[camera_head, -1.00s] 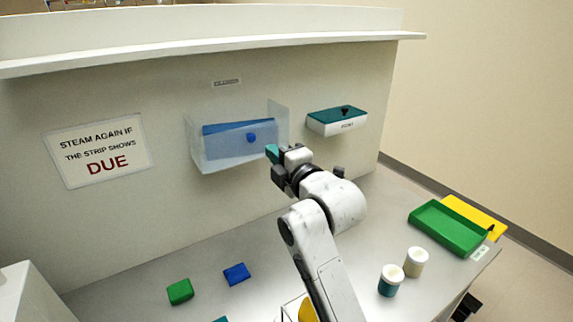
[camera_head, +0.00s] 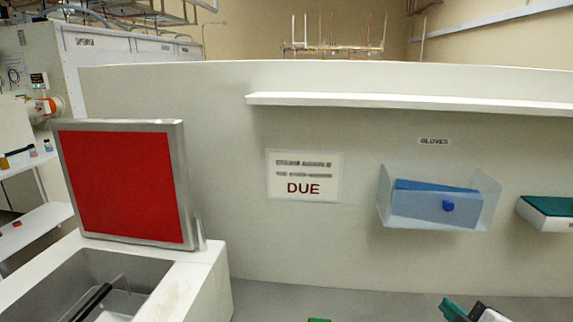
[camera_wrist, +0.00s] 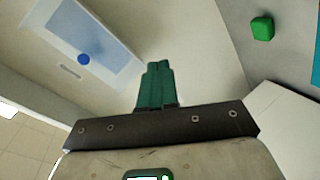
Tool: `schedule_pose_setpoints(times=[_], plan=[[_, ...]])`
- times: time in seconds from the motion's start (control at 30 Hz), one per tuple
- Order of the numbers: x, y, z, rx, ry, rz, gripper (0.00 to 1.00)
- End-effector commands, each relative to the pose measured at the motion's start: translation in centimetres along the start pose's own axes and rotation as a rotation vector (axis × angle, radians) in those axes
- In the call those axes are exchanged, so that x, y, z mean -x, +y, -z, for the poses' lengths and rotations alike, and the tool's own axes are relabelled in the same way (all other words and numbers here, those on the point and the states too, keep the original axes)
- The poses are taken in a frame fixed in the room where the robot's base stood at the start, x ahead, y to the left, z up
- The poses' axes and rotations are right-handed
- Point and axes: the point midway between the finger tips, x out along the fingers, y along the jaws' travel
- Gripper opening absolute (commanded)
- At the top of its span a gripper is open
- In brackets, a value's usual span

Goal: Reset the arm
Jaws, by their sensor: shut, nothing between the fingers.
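My gripper shows its teal fingers at the bottom right edge of the head view (camera_head: 455,309). In the wrist view its two teal fingers (camera_wrist: 155,82) lie together, shut with nothing between them. Most of my arm is out of the head view. In the wrist view a clear holder with a blue box (camera_wrist: 98,47) is at upper left, apart from the fingers. The same blue box (camera_head: 432,203) hangs in its clear holder on the wall in the head view, above and left of my gripper.
A red panel in a grey frame (camera_head: 122,186) stands over an open basin (camera_head: 60,290) at left. A DUE sign (camera_head: 304,175) and a teal-lidded box (camera_head: 548,207) are on the wall. A long shelf (camera_head: 420,103) runs above. A green block (camera_wrist: 262,28) lies at upper right.

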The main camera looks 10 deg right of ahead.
Motion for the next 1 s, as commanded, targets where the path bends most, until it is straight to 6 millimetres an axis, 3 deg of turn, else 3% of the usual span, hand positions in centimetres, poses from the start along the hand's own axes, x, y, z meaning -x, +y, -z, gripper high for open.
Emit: schedule_pose_setpoints(times=[0.03, 0.2, 0.4, 0.53, 0.7, 0.87, 1.0], plan=[[0.4, -3.5, -0.4, -0.103, -0.027, 0.091, 0.00], [3.1, -13.0, -2.3, -0.446, -0.196, 0.335, 0.00], [7.6, -20.9, -4.9, -0.739, -0.462, 0.498, 0.00], [10.7, -24.4, -6.9, -0.868, -0.644, 0.544, 0.00], [14.5, -27.9, -11.3, -0.831, -0.835, 0.610, 0.00], [17.0, -29.7, -13.5, -0.811, -0.943, 0.649, 0.00], [17.4, -30.0, -13.8, -0.807, -0.961, 0.656, 0.00]])
